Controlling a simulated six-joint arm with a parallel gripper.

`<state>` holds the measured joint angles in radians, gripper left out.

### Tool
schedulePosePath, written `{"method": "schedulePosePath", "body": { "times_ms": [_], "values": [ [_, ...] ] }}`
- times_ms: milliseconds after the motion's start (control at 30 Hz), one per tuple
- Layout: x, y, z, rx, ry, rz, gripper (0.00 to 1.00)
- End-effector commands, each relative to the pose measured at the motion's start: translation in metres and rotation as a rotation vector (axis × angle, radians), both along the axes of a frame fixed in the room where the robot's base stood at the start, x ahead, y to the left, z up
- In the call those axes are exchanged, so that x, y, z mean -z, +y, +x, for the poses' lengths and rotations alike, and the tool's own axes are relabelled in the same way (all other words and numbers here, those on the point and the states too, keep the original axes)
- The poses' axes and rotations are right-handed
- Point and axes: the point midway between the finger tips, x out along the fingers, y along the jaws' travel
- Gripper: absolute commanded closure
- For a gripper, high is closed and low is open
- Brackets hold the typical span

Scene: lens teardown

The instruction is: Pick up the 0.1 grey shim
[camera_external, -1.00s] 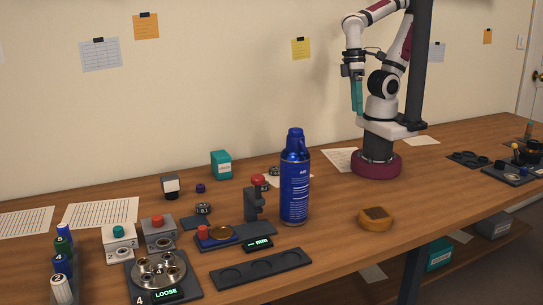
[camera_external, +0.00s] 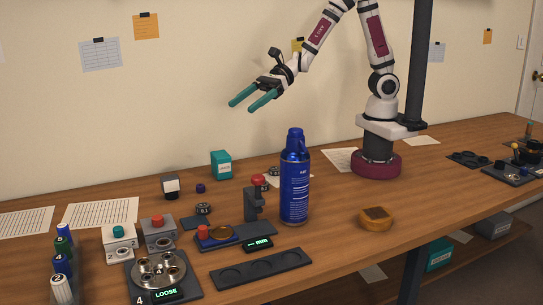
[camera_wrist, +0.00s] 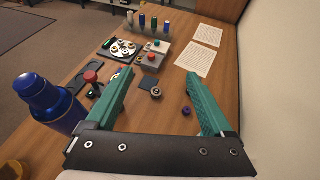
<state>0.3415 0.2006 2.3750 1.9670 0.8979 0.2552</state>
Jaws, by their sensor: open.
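I cannot make out a grey shim with a 0.1 mark in either view. My gripper (camera_external: 247,103) is open and empty, high above the back of the table, with its teal fingers pointing left in the external view. In the wrist view my gripper (camera_wrist: 159,76) shows its two fingers wide apart. A small dark ring-shaped part (camera_wrist: 156,91) appears between them, on the table well below. The same part (camera_external: 203,208) sits near a dark flat pad in the external view. Whether any ring here is the shim is unclear.
A tall blue air can (camera_external: 295,180) stands mid-table beside a red-topped post (camera_external: 256,200).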

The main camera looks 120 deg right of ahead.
Motion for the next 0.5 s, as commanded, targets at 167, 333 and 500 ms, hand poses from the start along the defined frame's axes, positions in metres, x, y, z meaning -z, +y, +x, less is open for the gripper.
{"method": "schedulePosePath", "body": {
  "times_ms": [167,333,500],
  "values": [
    [0.111,0.004,-0.003,-0.008,0.013,0.006,0.14],
    [0.172,0.004,-0.002,-0.01,0.003,0.0,0.14],
    [0.192,0.01,0.015,-0.017,-0.005,-0.005,0.14]
  ]
}}
